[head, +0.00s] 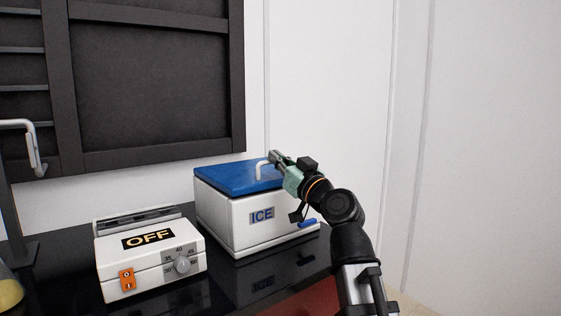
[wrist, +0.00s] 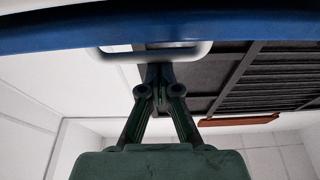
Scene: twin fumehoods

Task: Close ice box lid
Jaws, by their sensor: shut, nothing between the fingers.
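The ice box (head: 235,222) is white with an ICE label and stands on the black counter in the head view. Its blue lid (head: 232,178) lies over the top of the box and looks down or nearly so; I cannot tell whether a small gap is left. A pale bent handle (head: 262,167) stands on the lid. My gripper (head: 274,156) is shut and empty at the lid's right side, close by the handle. In the wrist view the shut fingertips (wrist: 160,72) are at the handle (wrist: 180,53), below the blue lid edge (wrist: 240,25). Whether they touch is unclear.
A white device marked OFF (head: 150,268) with a dial stands left of the ice box. A flask with yellow liquid (head: 10,293) is at the left edge. A dark panelled frame (head: 155,80) is behind. The black counter (head: 265,285) is clear in front of the ice box.

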